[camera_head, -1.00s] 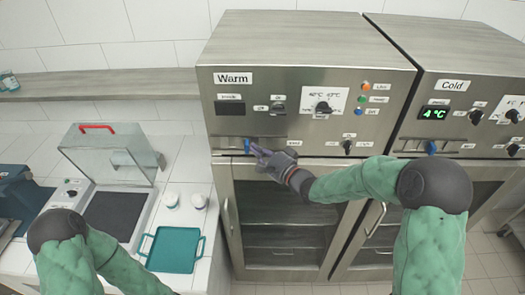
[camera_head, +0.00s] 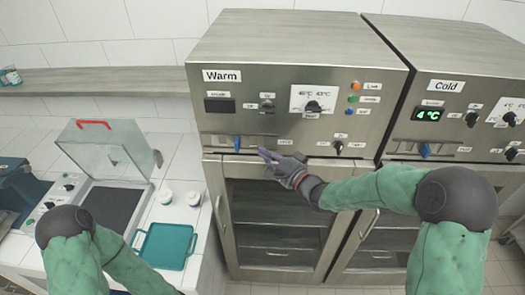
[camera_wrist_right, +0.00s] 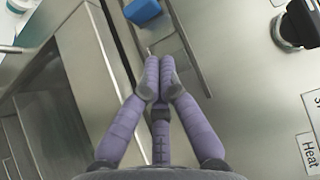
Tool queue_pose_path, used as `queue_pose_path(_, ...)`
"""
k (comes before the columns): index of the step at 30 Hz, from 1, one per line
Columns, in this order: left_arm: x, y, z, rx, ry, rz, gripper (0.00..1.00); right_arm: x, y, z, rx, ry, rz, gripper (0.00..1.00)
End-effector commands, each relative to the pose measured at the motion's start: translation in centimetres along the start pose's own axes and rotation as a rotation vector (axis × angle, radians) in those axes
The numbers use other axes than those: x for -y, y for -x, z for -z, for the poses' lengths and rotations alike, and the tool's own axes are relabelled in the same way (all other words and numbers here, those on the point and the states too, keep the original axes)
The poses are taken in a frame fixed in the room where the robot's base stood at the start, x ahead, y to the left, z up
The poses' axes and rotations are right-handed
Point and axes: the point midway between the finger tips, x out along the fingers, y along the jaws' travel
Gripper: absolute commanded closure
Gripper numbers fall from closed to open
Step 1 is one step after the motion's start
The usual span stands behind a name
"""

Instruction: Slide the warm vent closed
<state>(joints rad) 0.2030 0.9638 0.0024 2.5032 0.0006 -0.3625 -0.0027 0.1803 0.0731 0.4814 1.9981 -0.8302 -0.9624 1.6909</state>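The warm vent's blue slider knob (camera_head: 237,143) sits on its metal slot near the bottom of the Warm panel (camera_head: 335,140), around the slot's middle. In the right wrist view the knob (camera_wrist_right: 143,12) is at the top, beyond the fingertips. My right gripper (camera_head: 262,152) is just right of the knob, with a gap between them. Its purple fingers (camera_wrist_right: 156,78) meet at the tips and hold nothing. My left arm shows at the lower left, but its gripper is out of view.
The Cold cabinet (camera_head: 450,90) with its own blue slider (camera_head: 425,150) stands to the right. Below the Warm panel is a glass door (camera_head: 275,220). A teal tray (camera_head: 165,246), two white-lidded jars and a clear-lidded machine (camera_head: 108,205) stand on the left counter.

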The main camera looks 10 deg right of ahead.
Motion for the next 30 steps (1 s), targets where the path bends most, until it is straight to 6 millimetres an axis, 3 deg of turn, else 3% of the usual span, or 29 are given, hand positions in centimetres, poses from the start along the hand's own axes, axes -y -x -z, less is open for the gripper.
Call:
queue_pose_path(6,0.2,-0.6,0.0,0.000,0.000,0.000,0.60,0.0,3.8,0.2,-0.005,0.001,0.001,1.00)
queue_pose_path(12,0.3,-0.8,0.0,0.000,0.000,0.000,0.60,0.0,6.2,0.1,-0.003,0.000,0.001,1.00)
queue_pose_path(30,0.3,-0.8,0.0,0.000,0.000,0.000,0.60,0.0,6.8,0.0,-0.001,0.000,0.001,1.00)
